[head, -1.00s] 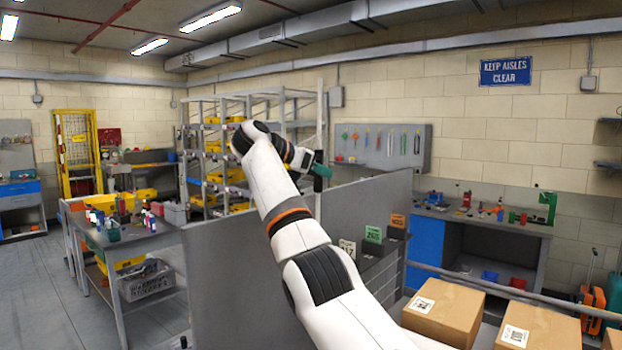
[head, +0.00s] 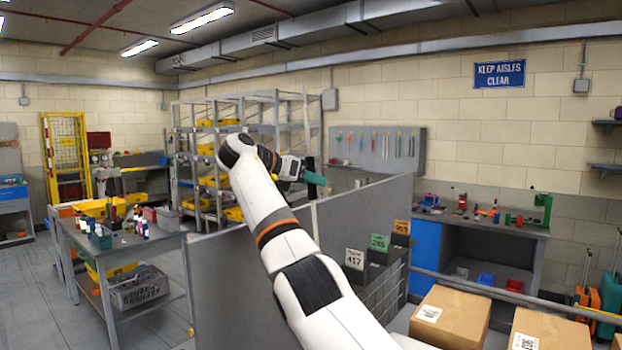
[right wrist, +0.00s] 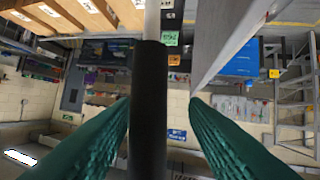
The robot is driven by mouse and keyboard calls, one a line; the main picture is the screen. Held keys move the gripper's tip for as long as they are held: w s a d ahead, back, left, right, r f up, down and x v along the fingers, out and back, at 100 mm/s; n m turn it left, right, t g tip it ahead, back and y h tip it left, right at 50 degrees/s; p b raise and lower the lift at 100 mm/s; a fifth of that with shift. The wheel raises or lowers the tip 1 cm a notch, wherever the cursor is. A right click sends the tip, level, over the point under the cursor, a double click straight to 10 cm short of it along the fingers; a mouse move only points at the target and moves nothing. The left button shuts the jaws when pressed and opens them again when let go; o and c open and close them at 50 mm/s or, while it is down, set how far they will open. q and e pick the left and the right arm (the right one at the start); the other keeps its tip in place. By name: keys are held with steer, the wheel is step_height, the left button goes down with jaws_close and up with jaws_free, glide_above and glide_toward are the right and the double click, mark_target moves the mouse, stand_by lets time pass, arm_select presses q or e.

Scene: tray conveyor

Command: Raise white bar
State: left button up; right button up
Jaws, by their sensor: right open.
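In the right wrist view a pale grey-white bar (right wrist: 152,22) runs down from the top edge into a thick black sleeve (right wrist: 149,100). My right gripper (right wrist: 160,97) is open, with a green finger on each side of the sleeve. The left finger looks close to the sleeve; a gap shows on the right. I cannot tell if either touches. In the head view my white right arm reaches forward, and its gripper (head: 317,178) is small, above the grey partition. My left gripper is not in view.
A grey partition (head: 365,215) stands below and beside my right arm.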

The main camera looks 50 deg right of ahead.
steer(key=shift+w, duration=0.15)
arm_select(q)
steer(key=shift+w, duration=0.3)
arm_select(e)
steer(key=shift+r, duration=0.1)
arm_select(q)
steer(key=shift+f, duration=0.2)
arm_select(e)
steer(key=v, duration=1.2)
steer(key=shift+w, duration=0.1)
